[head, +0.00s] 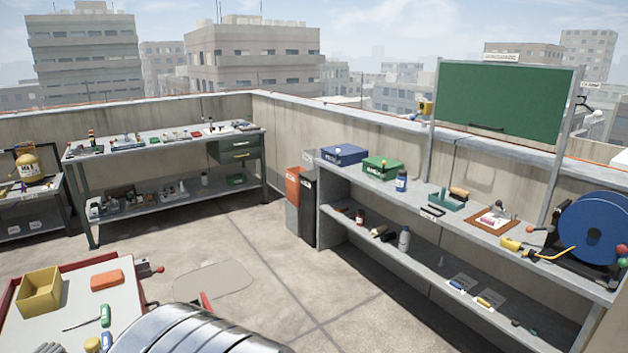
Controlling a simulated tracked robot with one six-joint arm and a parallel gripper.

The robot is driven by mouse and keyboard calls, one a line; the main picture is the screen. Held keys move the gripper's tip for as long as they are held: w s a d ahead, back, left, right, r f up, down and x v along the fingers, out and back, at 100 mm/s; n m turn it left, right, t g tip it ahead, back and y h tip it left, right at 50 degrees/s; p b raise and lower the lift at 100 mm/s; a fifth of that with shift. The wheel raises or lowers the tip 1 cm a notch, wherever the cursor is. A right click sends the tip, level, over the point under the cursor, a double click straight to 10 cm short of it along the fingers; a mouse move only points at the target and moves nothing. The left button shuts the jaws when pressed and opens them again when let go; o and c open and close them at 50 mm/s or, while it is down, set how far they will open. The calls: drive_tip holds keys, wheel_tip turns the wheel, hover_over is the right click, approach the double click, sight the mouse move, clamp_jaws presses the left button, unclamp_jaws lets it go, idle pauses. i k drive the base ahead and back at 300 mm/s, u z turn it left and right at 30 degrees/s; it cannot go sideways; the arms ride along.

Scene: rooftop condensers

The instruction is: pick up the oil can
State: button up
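I cannot pick out an oil can with certainty. A yellow rounded container (29,167) with a dark label stands on the small bench at the far left; I cannot tell whether it is the oil can. Several small items on the long back bench (160,149) and its lower shelf are too small to name. A blue bottle (401,181) stands on the right bench top, and a grey bottle (404,239) on its lower shelf. My gripper is not in view.
A red-edged cart at lower left holds a yellow bin (39,291), an orange block (106,280) and a green-handled screwdriver (104,316). Bins (300,203) stand between the benches. A blue reel (592,228) sits at right. The middle floor (300,290) is clear.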

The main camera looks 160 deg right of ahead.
sight(402, 177)
drive_tip(key=z, duration=5.4)
